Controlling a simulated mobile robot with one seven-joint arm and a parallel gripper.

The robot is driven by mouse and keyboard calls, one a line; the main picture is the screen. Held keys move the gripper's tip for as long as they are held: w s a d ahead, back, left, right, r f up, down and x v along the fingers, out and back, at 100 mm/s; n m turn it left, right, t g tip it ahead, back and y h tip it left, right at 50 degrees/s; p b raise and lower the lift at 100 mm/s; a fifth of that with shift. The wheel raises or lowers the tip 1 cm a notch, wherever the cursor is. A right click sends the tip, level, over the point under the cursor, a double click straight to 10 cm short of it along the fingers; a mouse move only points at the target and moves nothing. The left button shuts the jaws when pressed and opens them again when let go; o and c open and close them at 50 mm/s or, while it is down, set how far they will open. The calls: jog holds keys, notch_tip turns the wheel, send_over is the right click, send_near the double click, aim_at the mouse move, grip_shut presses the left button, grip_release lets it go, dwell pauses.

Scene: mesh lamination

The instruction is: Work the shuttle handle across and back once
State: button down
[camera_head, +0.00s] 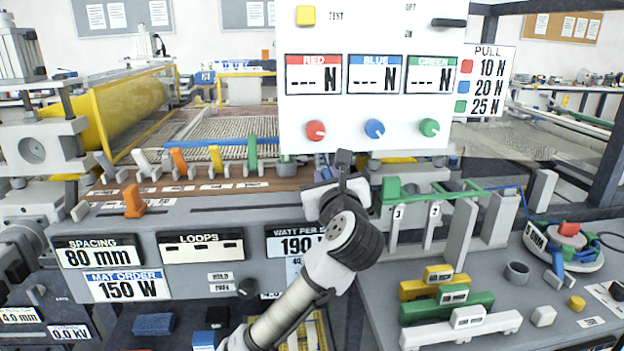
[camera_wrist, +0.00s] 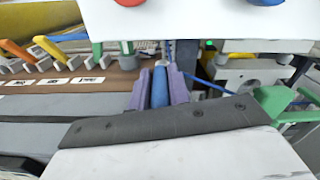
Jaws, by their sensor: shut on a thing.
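My gripper (camera_head: 322,162) reaches forward to the right end of the brown strip, just below the white force panel. In the wrist view its two purple fingers (camera_wrist: 160,86) stand close on either side of a blue upright handle (camera_wrist: 160,88), which I take for the shuttle handle. The fingers are shut on it. In the head view my wrist and the fingers hide most of this handle.
The white panel (camera_head: 370,105) hangs close above my gripper. Coloured levers (camera_head: 215,157) line the brown strip (camera_head: 190,190) to the left, with an orange knob (camera_head: 134,203) before it. A green frame (camera_head: 392,190) stands close on the right. Grey posts (camera_head: 462,233) stand beyond.

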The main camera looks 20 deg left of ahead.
jog(key=shift+w+d, duration=0.15)
jog(key=shift+d, duration=0.15)
jog(key=c, duration=1.4)
grip_release()
jog(key=shift+w+d, duration=0.1)
jog(key=shift+d, duration=0.1)
jog(key=shift+o, duration=0.2)
jog(key=shift+a, duration=0.15)
jog(key=shift+s+d, duration=0.2)
jog(key=shift+s, duration=0.25)
jog(key=b+v, duration=0.5)
jog(key=v, duration=0.8)
